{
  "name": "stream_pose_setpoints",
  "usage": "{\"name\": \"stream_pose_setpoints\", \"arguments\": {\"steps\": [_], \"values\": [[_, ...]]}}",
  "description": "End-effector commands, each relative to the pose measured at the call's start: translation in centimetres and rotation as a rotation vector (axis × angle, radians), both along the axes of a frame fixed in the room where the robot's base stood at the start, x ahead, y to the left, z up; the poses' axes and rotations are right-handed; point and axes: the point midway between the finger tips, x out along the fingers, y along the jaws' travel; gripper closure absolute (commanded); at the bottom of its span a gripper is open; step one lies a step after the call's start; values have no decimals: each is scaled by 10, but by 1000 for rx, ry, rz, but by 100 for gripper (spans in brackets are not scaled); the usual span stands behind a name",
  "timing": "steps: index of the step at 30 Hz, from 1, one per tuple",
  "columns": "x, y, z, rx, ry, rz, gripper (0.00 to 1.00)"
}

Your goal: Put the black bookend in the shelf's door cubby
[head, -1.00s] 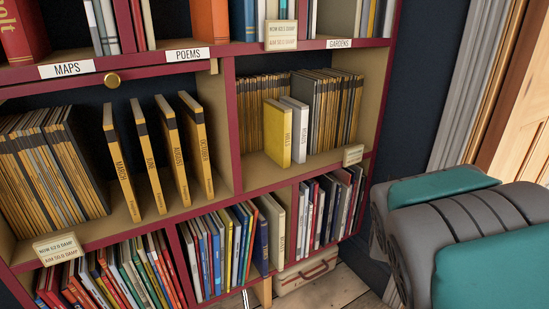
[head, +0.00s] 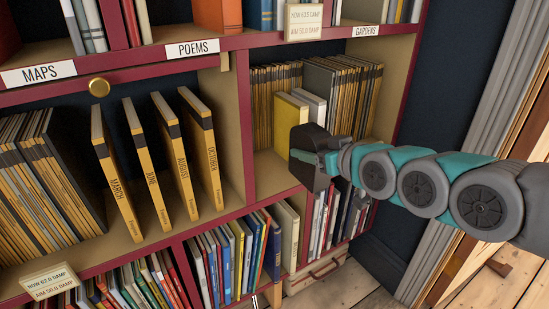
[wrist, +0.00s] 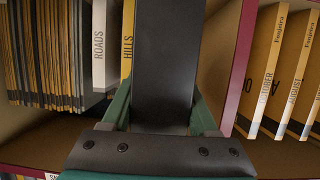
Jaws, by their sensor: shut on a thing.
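My gripper (head: 312,160) is in front of the right middle cubby in the head view. In the wrist view its teal fingers (wrist: 163,108) are shut on the black bookend (wrist: 166,60), a flat dark plate that runs out of the top of the picture. The cubby with a brass knob (head: 99,87) on the board above it, which looks like the door cubby, is open, left of my gripper. Inside, the yellow books March (head: 122,200), June (head: 148,175), August (head: 176,160) and October (head: 205,155) lean left, apart from a packed row at the left.
A divider (head: 236,135) separates the two cubbies. The yellow Hills book (head: 287,122) stands just behind my gripper, with Roads (wrist: 99,45) beside it. A small sign (head: 48,282) sits on the lower shelf edge. There is bare shelf between October and the divider.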

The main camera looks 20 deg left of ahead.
Motion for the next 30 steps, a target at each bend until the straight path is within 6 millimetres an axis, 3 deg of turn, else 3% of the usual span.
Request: {"name": "stream_pose_setpoints", "arguments": {"steps": [8, 30], "values": [[-1, 13, 9, 0, 3, 40, 100], [88, 119, 10, 1, 3, 39, 100]]}}
